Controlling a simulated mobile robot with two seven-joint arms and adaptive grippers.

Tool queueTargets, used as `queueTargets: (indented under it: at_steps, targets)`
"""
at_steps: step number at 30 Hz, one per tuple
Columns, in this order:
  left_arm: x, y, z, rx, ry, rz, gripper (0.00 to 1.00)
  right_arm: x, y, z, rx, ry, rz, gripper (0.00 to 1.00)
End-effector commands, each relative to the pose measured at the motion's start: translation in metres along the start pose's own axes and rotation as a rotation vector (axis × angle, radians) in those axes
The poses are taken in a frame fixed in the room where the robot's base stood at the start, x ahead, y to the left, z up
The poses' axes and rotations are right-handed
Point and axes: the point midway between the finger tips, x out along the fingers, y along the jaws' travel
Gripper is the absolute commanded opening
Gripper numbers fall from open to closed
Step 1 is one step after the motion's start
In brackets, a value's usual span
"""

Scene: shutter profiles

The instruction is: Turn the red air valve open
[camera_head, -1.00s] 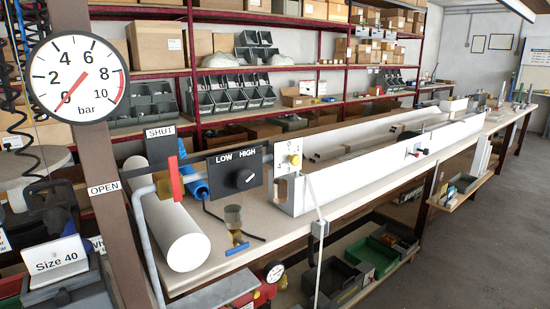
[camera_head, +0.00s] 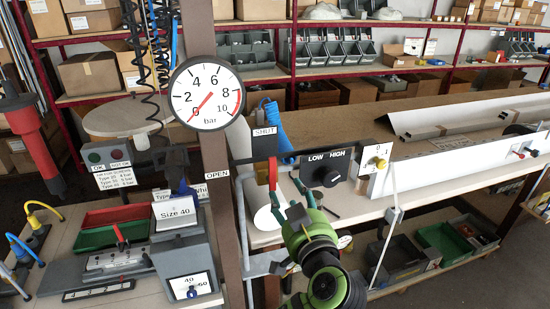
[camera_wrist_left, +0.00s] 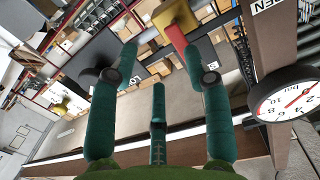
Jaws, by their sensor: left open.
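The red air valve lever (camera_head: 272,174) hangs straight down below the SHUT label (camera_head: 265,132). The OPEN label (camera_head: 217,175) is on the brown post to its left. My left gripper (camera_head: 286,190) is open, its green fingers just below and right of the lever in the head view. In the left wrist view the red lever (camera_wrist_left: 178,40) shows close to the right fingertip of the open gripper (camera_wrist_left: 158,55); I cannot tell whether they touch. The pressure gauge (camera_head: 207,92) has its red needle near 0. My right gripper is not in view.
The brown post (camera_head: 222,215) stands just left of the lever. A black LOW/HIGH switch box (camera_head: 326,172) is close on the right, with a blue hose (camera_head: 273,122) behind. A long white profile (camera_head: 450,160) lies along the bench. A side table with trays (camera_head: 110,225) is at left.

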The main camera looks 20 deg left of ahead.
Motion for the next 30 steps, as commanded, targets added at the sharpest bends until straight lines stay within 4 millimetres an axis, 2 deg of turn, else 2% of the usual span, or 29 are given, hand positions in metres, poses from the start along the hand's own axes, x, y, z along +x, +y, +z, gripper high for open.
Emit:
queueTargets:
  at_steps: [1,3,6,18,23,30]
  targets:
    - [-0.007,-0.008,-0.023,-0.052,0.023,-0.017,0.49,-0.007,0.001,0.0,0.0,-0.002,0.001,0.4]
    - [-0.013,-0.016,-0.037,-0.101,0.042,-0.036,0.49,-0.01,0.002,0.0,0.0,-0.002,0.002,0.4]
    - [-0.012,-0.022,-0.044,-0.126,0.052,-0.049,0.49,-0.014,0.002,0.0,0.001,-0.002,0.003,0.4]
    - [0.044,-0.025,-0.048,-0.12,0.051,-0.05,0.49,-0.049,0.003,-0.004,0.003,-0.001,0.003,0.4]
    - [0.054,-0.024,-0.045,-0.123,0.05,-0.048,0.49,-0.052,0.003,-0.004,0.003,0.0,0.003,0.4]
    - [0.055,-0.024,-0.043,-0.123,0.048,-0.047,0.49,-0.051,0.003,-0.005,0.003,0.001,0.003,0.4]
